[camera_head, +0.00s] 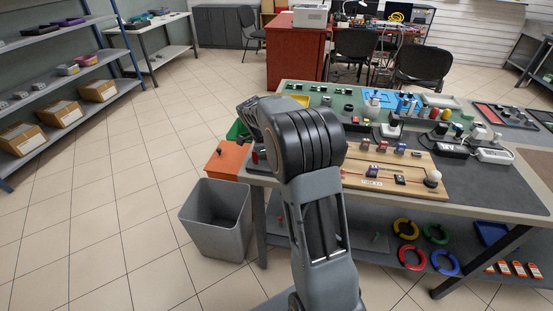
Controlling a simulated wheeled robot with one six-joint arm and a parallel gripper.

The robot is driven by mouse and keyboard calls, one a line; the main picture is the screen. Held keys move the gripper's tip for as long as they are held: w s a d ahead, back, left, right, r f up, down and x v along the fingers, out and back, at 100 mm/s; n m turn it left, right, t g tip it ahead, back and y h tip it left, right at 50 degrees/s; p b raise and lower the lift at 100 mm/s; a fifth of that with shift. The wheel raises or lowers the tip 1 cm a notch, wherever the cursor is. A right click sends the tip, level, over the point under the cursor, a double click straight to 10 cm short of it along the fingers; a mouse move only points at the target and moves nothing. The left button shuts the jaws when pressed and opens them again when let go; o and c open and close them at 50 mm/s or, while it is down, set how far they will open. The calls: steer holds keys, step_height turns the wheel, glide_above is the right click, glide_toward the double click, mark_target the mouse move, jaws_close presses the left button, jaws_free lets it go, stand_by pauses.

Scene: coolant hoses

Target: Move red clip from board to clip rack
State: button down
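A light wooden board (408,191) lies on the near part of the workbench, with a thin dark line or hose along it. Small red-and-dark pieces (367,143) stand at its back edge; one may be the red clip, but they are too small to tell. A purple piece (372,171), a small black piece and a white knob (433,178) are on the board. I cannot make out the clip rack for certain. My arm rises in front of the bench's left end, and its wrist part (249,119) shows left of the black joint. The gripper's fingers cannot be made out.
The workbench (510,194) holds several devices and a green mat behind the board. Coloured rings (412,257) lie on its lower shelf. A grey bin (217,220) and an orange box (227,160) stand at its left. The tiled floor further left is free.

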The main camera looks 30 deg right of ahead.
steer(key=shift+f, duration=0.1)
steer(key=c, duration=0.7)
jaws_free()
steer(key=d+p+v, duration=0.1)
steer(key=p+v, duration=0.5)
steer(key=v, duration=0.3)
steer(key=shift+s+r+p, duration=0.2)
steer(key=shift+s+p, duration=0.1)
steer(key=shift+s, duration=0.1)
